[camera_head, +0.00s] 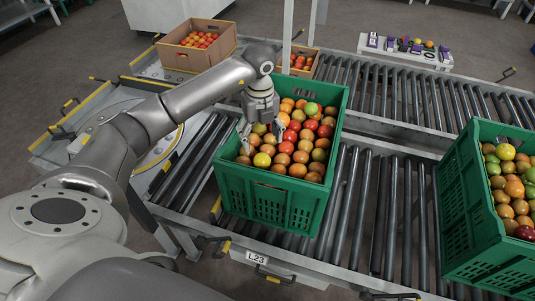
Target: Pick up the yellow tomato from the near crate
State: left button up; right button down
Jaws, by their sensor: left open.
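The near green crate (262,198) stands on the roller conveyor, filled with red, orange and a few green tomatoes. A yellow tomato (262,160) lies at the left front of its pile. My left gripper (261,139) points down over the left part of this crate. Its fingers are apart, with no tomato clearly held between them. In the picture the fingertips are just above the yellow tomato; the exact height gap is hard to tell. My right gripper is out of view.
Another green crate (468,222) at the right holds mixed tomatoes, including a yellow one (505,151). A cardboard box (184,57) of red tomatoes stands at the back left, and a white tray (380,52) at the back. Bare rollers (375,215) lie between the green crates.

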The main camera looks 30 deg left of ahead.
aim_at(262, 156)
pick_arm(q)
jog(key=f, duration=0.3)
jog(key=shift+s+f, duration=0.15)
jog(key=shift+s, duration=0.15)
jog(key=shift+f, duration=0.25)
jog(key=f, duration=0.3)
jog(key=f+p, duration=0.1)
jog(key=f, duration=0.1)
jog(key=shift+w+d, duration=0.1)
jog(key=shift+w, duration=0.2)
jog(key=shift+c, duration=0.4)
jog(key=c, duration=0.7)
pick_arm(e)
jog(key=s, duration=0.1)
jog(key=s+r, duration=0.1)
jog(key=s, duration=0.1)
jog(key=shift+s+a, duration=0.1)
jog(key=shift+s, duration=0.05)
